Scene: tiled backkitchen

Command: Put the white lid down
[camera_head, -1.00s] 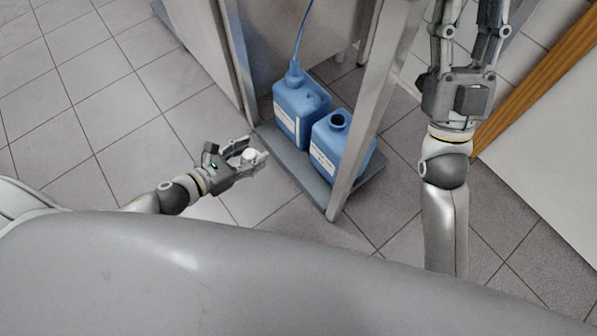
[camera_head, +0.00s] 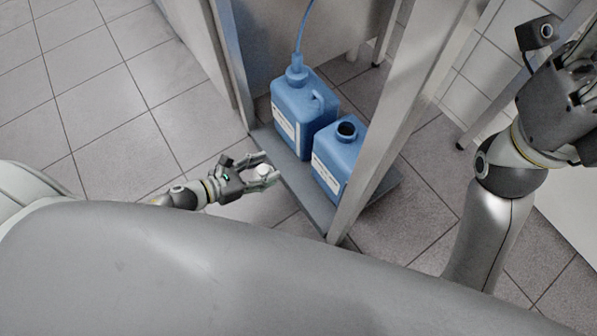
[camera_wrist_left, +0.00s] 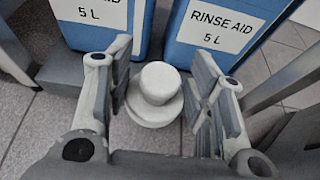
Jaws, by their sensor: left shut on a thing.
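My left gripper (camera_head: 268,172) is shut on the small white lid (camera_head: 262,170), in front of the low grey shelf. In the left wrist view, the round, stepped lid (camera_wrist_left: 157,88) sits between the two fingers of the left gripper (camera_wrist_left: 158,100). The lid's far underside is hidden. My right gripper (camera_head: 578,92) is at the right edge of the head view, partly cut off; I cannot tell how its fingers stand.
A blue canister with a hose (camera_head: 298,112) and a blue canister with an open neck (camera_head: 336,158) stand on the grey shelf (camera_head: 292,178). A metal leg (camera_head: 395,120) rises at the shelf's right. Tiled floor (camera_head: 95,95) is clear at left.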

